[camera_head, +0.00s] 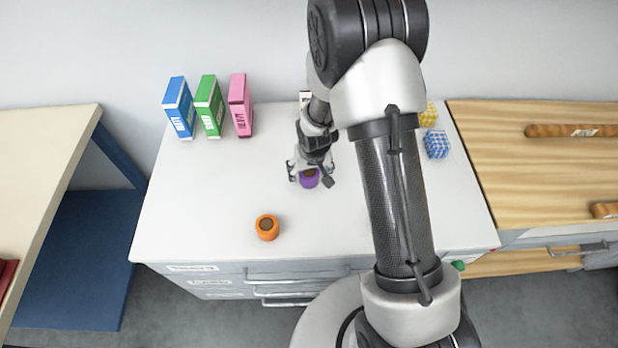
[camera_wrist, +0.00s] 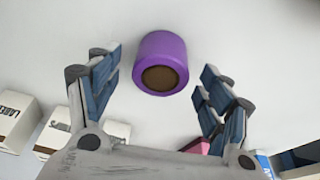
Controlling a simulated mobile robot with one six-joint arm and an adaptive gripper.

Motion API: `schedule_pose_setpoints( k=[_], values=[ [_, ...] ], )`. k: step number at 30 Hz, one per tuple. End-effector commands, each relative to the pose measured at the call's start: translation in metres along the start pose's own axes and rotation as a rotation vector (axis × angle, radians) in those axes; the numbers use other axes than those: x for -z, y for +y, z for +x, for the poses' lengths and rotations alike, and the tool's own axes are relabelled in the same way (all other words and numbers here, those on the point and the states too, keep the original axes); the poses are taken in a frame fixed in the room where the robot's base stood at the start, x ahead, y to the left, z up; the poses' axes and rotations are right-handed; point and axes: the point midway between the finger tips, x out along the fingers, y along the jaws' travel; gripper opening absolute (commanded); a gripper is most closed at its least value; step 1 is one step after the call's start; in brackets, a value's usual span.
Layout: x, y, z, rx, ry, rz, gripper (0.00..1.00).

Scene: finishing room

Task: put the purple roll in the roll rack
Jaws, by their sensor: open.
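The purple roll (camera_head: 309,180) stands on the white worktop, partly hidden by my gripper in the head view. In the wrist view the purple roll (camera_wrist: 163,48) shows its brown core and lies between and just ahead of the spread fingertips. My gripper (camera_head: 311,173) is open over it, with a gap on each side of the roll in the wrist view (camera_wrist: 160,75). I cannot make out a roll rack in either view; my arm hides part of the worktop's right side.
An orange roll (camera_head: 267,227) stands front left of the purple one. Blue (camera_head: 180,107), green (camera_head: 210,106) and pink (camera_head: 241,105) boxes stand at the back left. Blue (camera_head: 436,144) and yellow (camera_head: 428,114) checkered blocks are at right. The worktop's left front is clear.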

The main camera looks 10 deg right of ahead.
Motion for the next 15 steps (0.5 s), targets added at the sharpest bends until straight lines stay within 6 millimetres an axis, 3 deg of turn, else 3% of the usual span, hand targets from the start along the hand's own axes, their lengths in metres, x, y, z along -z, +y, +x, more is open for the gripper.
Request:
schedule_pose_setpoints(
  k=[3, 9, 15],
  values=[
    [-0.0004, -0.0003, 0.0141, 0.000, 0.000, -0.001, 0.72],
    [0.0004, -0.0005, 0.0129, 0.000, 0.001, -0.001, 0.72],
    [0.0004, -0.0005, 0.0127, 0.000, 0.001, -0.001, 0.60]
  ],
)
